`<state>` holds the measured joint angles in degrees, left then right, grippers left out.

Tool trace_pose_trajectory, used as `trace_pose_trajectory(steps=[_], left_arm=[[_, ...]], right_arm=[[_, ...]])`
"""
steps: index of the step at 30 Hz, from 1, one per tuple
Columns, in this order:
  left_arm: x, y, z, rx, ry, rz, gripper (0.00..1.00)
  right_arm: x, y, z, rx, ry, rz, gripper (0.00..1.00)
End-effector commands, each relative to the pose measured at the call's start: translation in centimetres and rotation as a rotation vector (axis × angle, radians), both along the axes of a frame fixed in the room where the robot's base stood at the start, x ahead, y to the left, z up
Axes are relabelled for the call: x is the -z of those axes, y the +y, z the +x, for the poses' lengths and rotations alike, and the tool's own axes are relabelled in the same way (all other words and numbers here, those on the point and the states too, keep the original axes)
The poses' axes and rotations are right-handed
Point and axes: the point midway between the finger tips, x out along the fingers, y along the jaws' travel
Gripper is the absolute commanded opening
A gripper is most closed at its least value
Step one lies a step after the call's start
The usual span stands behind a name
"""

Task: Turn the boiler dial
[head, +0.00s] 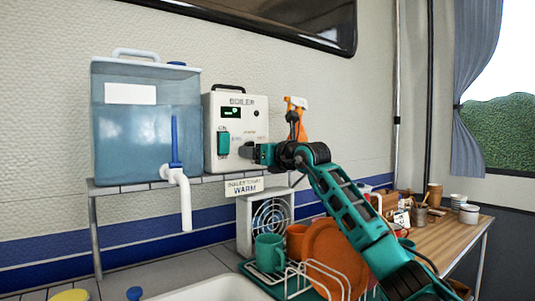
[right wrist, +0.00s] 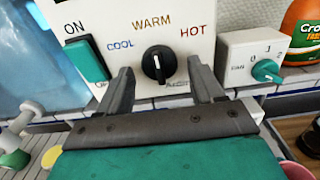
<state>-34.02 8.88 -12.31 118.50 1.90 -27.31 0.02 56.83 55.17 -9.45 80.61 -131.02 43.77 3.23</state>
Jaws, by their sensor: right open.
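The boiler (head: 223,110) is a white box on the tiled shelf, with a small green display and a teal ON switch (head: 223,143). Its dial (right wrist: 157,64) is a round black knob below the words COOL, WARM and HOT. The white mark on the knob runs about upright, toward WARM. My right gripper (right wrist: 161,70) is open, its two fingers on either side of the knob, apart from each other; I cannot tell whether they touch it. In the head view my right gripper (head: 257,153) is at the boiler's front and hides the knob. My left gripper is not in view.
A blue water tank (head: 145,120) with a white tap stands left of the boiler. An orange spray bottle (right wrist: 303,32) and a small box with a teal fan knob (right wrist: 266,70) are to the right. A dish rack (head: 310,277) with mugs and a plate is below.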

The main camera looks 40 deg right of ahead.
Motion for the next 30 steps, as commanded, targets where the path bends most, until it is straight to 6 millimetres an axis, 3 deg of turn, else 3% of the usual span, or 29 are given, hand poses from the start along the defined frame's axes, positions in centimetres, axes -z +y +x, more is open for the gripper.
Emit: trace_pose_trajectory(steps=[5, 18, 24, 30], left_arm=[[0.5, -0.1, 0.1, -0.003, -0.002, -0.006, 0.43], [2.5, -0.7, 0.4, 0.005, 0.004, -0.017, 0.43], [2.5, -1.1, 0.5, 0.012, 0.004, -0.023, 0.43], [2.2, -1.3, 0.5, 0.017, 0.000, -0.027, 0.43]], right_arm=[[0.2, 0.1, -2.1, 0.002, 0.000, -0.004, 0.67], [0.5, 1.2, -10.2, 0.000, 0.004, -0.006, 0.67], [0.3, 1.4, -12.0, 0.000, 0.002, -0.001, 0.67], [0.0, 1.4, -12.5, 0.000, 0.001, 0.000, 0.67]])
